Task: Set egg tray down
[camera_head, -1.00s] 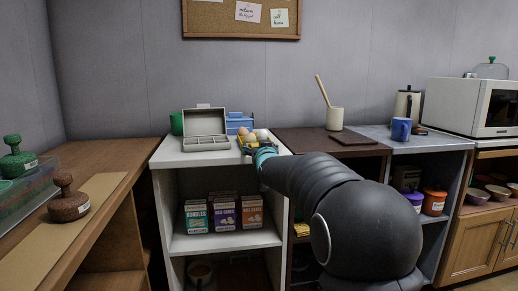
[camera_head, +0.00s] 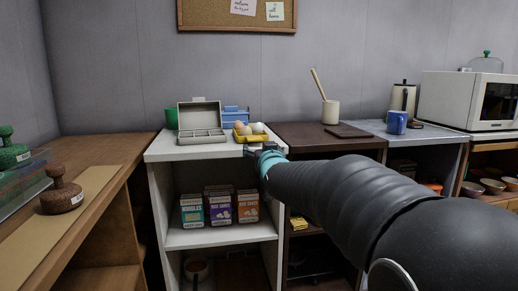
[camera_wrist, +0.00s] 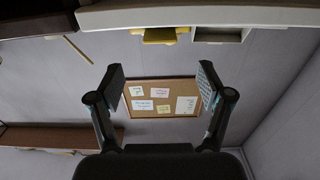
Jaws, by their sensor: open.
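The yellow egg tray (camera_head: 251,137) with several eggs (camera_head: 243,129) rests on the white shelf top (camera_head: 170,151), near its front right part. My gripper (camera_head: 264,149) is just in front of the tray, beside the right front edge of the shelf top, and looks apart from it. In the wrist view my gripper (camera_wrist: 161,85) has its fingers spread wide with nothing between them. The yellow tray (camera_wrist: 160,36) shows at the top of that upside-down view, beyond the fingers. The eggs are not visible there.
An open grey compartment box (camera_head: 200,135) stands left of the tray, with a blue container (camera_head: 236,114) behind and a green cup (camera_head: 172,117) at the back left. A brown counter (camera_head: 300,136) with a beige utensil crock (camera_head: 331,112) adjoins on the right. Several cartons (camera_head: 220,207) fill the shelf below.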

